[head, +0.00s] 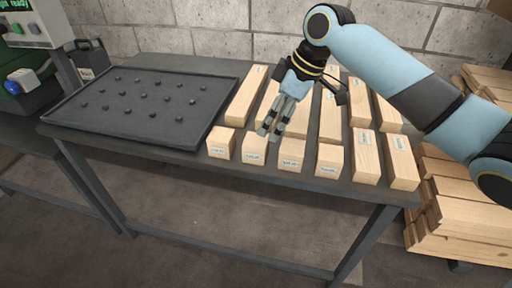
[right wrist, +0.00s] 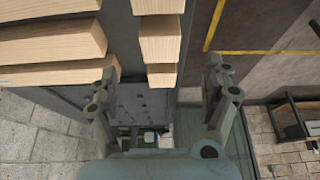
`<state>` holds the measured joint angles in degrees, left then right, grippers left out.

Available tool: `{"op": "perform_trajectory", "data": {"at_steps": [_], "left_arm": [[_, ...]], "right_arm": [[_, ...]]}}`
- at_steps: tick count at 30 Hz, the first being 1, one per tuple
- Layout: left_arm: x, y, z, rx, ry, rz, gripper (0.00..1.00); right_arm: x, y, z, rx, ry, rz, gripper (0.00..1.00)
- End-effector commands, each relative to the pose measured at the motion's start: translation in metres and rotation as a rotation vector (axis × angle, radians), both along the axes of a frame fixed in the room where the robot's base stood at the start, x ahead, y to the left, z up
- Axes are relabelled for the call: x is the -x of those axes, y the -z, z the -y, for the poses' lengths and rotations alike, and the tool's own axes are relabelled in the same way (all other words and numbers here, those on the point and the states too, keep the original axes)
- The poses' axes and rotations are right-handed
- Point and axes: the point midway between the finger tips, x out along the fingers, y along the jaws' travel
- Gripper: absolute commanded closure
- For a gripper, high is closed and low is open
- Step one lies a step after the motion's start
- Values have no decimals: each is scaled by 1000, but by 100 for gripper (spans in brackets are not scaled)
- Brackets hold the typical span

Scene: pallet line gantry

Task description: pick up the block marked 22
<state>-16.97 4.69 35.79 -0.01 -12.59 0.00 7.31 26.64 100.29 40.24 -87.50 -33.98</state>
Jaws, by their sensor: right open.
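Several pale wooden blocks with small labels stand on the dark table (head: 300,188). Labelled front blocks include one at the left (head: 220,142), its neighbour (head: 254,149), a third (head: 291,160) and a fourth (head: 329,160). The labels are too small to read, so I cannot tell which block is marked 22. My right gripper (head: 269,130) points down over the blocks, just behind the second and third front blocks. In the right wrist view its fingers are spread (right wrist: 162,85), with block ends (right wrist: 160,48) showing between and beyond them. My left gripper is out of view.
A black tray (head: 195,132) with several dark studs fills the table's left part. Longer blocks lie behind and to the right, close together with narrow gaps. A stack of timber (head: 455,222) stands right of the table. A control box (head: 30,28) is at the far left.

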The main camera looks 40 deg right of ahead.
Motion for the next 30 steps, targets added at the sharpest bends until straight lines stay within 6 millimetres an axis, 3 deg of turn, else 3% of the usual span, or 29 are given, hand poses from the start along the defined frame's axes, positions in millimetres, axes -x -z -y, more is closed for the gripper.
{"op": "perform_trajectory", "data": {"at_steps": [6,14,21,30], "left_arm": [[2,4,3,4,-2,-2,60],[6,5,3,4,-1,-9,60],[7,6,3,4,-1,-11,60],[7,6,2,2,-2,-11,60]], "right_arm": [[-13,33,-9,-8,-4,-1,17],[-20,55,-16,-6,-4,0,17],[-31,88,-27,-6,-4,-1,17],[-33,94,-28,-2,-5,1,17]]}}
